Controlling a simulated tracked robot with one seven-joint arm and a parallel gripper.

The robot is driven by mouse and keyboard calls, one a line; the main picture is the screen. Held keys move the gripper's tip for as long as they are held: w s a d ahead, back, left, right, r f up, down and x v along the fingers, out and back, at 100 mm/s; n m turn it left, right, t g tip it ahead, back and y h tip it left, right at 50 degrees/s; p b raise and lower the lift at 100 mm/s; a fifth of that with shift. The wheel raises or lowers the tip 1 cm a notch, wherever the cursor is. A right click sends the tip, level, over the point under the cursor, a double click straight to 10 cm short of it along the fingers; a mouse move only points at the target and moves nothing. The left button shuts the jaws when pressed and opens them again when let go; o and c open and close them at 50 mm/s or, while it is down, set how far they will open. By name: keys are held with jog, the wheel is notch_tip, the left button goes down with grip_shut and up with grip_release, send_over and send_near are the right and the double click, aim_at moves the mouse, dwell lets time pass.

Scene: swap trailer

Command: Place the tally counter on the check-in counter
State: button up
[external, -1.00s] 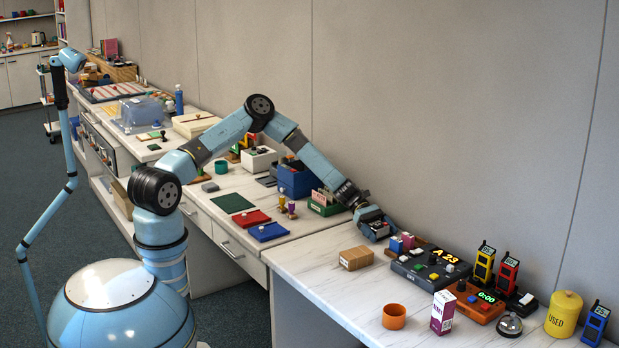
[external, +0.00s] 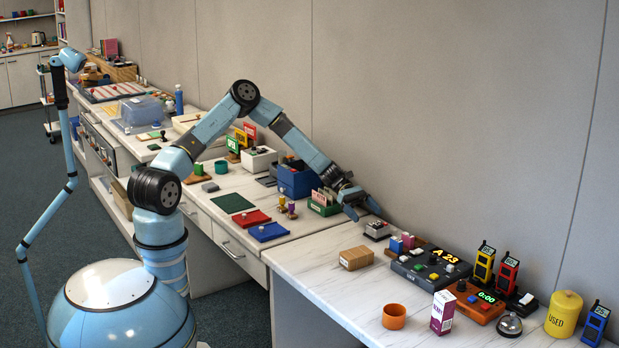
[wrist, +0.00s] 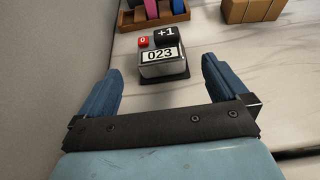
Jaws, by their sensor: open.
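The tally counter (external: 377,231) is a small silver box with a white "023" display, a red "0" button and a black "+1" button. It sits upright on the white marbled check-in counter (external: 325,277), near its back left corner. In the wrist view the tally counter (wrist: 164,62) lies ahead of my fingers with bare counter around it. My gripper (external: 364,212) is open and empty, just to the left of and above the tally counter. In the wrist view my gripper (wrist: 162,78) shows both fingers spread wide, apart from the tally counter.
A brown holder with coloured pieces (external: 403,245) and a cardboard box (external: 356,258) stand close by. A black ticket console (external: 430,268) is farther right. An orange cup (external: 394,316) and a purple-and-white carton (external: 443,312) stand in front. The left front surface is clear.

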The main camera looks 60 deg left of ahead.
jog(key=shift+v, duration=0.95)
jog(key=s+a+r+m+y, duration=0.3)
jog(key=s+r+m, duration=0.1)
jog(key=s+r, duration=0.35)
jog(key=s+a+r+m+t+y, duration=0.1)
jog(key=s+a+r+m+y, duration=0.35)
jog(key=s+r, duration=0.35)
jog(key=s+a+r+m+y, duration=0.3)
jog(key=s+r+m, duration=0.1)
jog(key=s+r, duration=0.4)
jog(key=s+a+r+m+t+y, duration=0.1)
jog(key=s+a+r, duration=0.2)
jog(key=s, duration=0.4)
jog(key=s+a+r+m+t+y, duration=0.1)
jog(key=s+a+r+m+t, duration=0.1)
jog(key=s, duration=0.5)
jog(key=s+a+r+m+t+y, duration=0.1)
jog(key=s+a+r+m, duration=0.1)
jog(key=s+a+r, duration=0.3)
jog(key=shift+s+r+t, duration=0.3)
jog(key=shift+s, duration=0.9)
